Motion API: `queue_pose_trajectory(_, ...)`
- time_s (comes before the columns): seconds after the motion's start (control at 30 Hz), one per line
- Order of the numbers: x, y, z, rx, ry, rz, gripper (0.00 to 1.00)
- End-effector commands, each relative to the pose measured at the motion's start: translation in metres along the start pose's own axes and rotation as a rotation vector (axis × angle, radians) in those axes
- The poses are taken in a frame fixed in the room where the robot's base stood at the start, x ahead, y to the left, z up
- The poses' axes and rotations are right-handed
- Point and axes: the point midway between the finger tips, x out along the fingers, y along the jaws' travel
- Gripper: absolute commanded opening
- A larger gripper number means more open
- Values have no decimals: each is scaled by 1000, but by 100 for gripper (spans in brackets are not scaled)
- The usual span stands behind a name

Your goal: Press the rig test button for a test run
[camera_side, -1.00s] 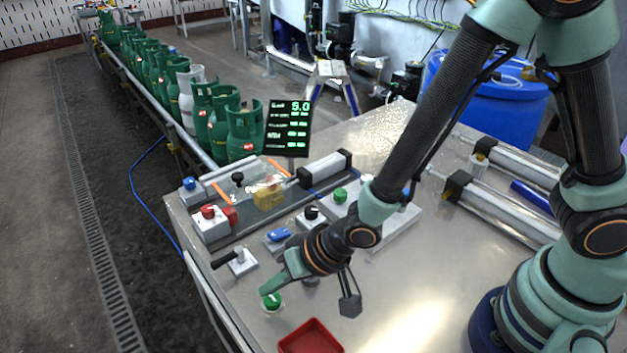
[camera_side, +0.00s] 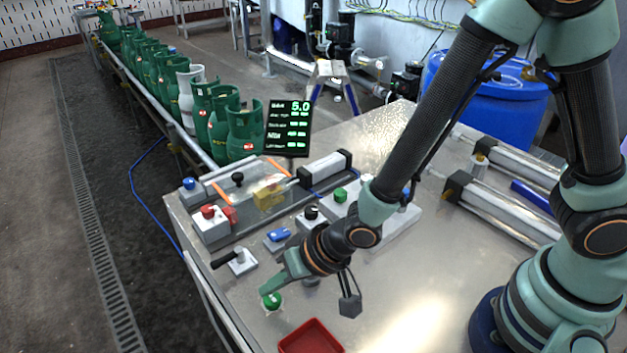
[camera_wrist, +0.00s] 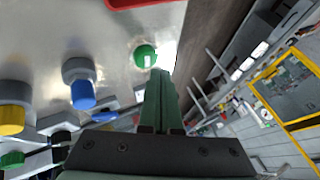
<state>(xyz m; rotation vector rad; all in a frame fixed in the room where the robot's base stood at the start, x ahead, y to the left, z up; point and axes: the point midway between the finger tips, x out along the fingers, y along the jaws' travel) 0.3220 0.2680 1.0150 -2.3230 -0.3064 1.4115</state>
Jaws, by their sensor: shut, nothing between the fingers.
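A round green button (camera_side: 271,301) on a small light base stands on the metal table near its front left edge. It also shows in the wrist view (camera_wrist: 146,56), with a pale patch on its top. My gripper (camera_side: 267,289) is shut and empty, its green fingers pointing down at this button. In the wrist view the closed fingertips (camera_wrist: 158,72) lie just beside and below the button. I cannot tell whether they touch it. Another green button (camera_side: 340,194) sits on a pale box farther back. No readable label tells which is the rig test button.
A red tray (camera_side: 311,340) lies close to the front. A lever switch (camera_side: 236,260), a blue switch (camera_side: 278,235) and a red button box (camera_side: 209,226) stand to the left. A display (camera_side: 288,128) stands behind. Green gas cylinders line the conveyor (camera_side: 160,118).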

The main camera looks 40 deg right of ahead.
Motion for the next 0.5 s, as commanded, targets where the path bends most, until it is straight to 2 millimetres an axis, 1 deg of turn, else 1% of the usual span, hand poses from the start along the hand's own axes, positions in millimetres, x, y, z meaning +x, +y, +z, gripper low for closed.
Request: queue_pose_trajectory(0.5,7,4,3,0,1,1,0)
